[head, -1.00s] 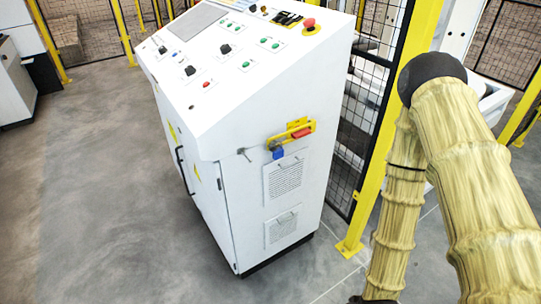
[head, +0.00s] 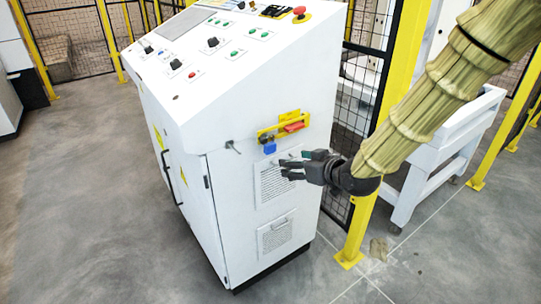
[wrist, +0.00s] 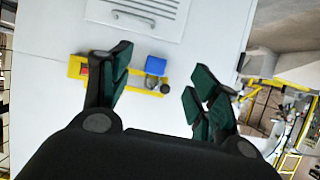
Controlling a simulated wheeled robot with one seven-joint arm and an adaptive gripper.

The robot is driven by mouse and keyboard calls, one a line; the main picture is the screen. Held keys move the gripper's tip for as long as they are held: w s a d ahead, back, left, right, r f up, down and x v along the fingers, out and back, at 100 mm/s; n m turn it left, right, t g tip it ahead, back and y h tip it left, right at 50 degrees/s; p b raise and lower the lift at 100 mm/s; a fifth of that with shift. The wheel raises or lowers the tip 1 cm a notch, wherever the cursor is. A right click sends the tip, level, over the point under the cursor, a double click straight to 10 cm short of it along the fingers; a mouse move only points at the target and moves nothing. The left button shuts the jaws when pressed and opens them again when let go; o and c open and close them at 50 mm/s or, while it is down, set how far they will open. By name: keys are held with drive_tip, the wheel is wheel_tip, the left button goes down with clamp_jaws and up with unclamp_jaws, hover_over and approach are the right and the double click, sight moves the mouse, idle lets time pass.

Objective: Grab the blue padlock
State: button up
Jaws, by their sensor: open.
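The blue padlock (head: 270,147) hangs below the left part of a yellow bracket with a red handle (head: 292,127) on the side of the white control cabinet. In the wrist view the padlock (wrist: 155,65) shows between my two fingers, beside the yellow bracket (wrist: 147,88). My gripper (head: 287,167) is open and empty. In the head view it is just below and right of the padlock, in front of the upper vent panel. In the wrist view my gripper's dark green finger pads (wrist: 158,88) are spread apart, and no contact with the padlock shows.
The white cabinet (head: 215,130) has a sloped panel with buttons and a red emergency stop. A small key-like handle (head: 233,147) sticks out left of the padlock. A yellow post (head: 376,190) and mesh fence stand right. Grey floor (head: 85,200) is clear at left.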

sight(272, 150)
drive_tip(key=shift+w+a+f, duration=0.3)
drive_tip(key=shift+w+a, duration=0.75)
drive_tip(key=shift+w, duration=0.45)
drive_tip(key=shift+w+a+f, duration=0.3)
drive_tip(key=shift+w+a, duration=0.75)
drive_tip(key=shift+w, duration=0.45)
drive_tip(key=shift+w+a+f, duration=0.3)
drive_tip(key=shift+w+a, duration=0.75)
drive_tip(key=shift+w, duration=0.45)
drive_tip(key=shift+y, duration=0.3)
drive_tip(key=c, duration=1.2)
